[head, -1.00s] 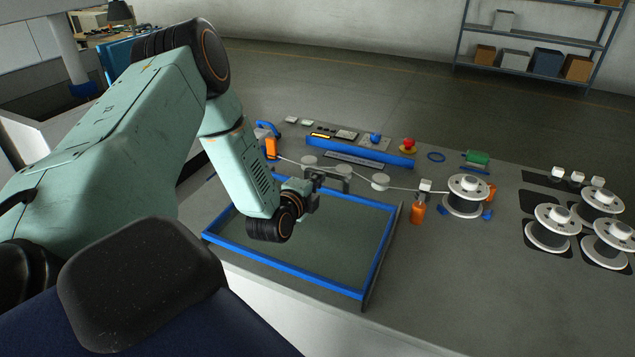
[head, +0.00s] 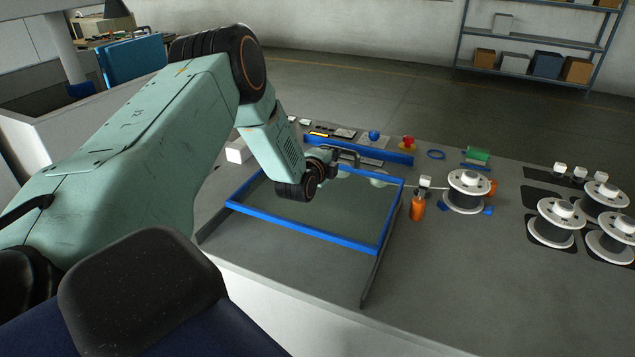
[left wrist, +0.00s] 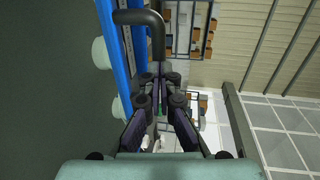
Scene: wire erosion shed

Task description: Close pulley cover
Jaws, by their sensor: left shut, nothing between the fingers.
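The pulley cover (head: 303,232) is a clear panel in a blue frame, standing tilted above the bench in the head view. A dark bar handle (head: 345,153) shows by its far edge and also at the top of the left wrist view (left wrist: 156,30). My left gripper (head: 329,166) is shut and empty close to this handle; I cannot tell if they touch. In the left wrist view its fingers (left wrist: 160,85) meet below the handle. Pale pulleys (head: 378,179) show behind the cover, partly hidden. My right gripper is out of view.
A blue bar (head: 370,152) runs behind the pulleys. An orange bottle-like part (head: 417,207) and a wire spool (head: 465,192) stand right of the cover, with more spools (head: 553,223) further right. The bench front right (head: 440,290) is clear.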

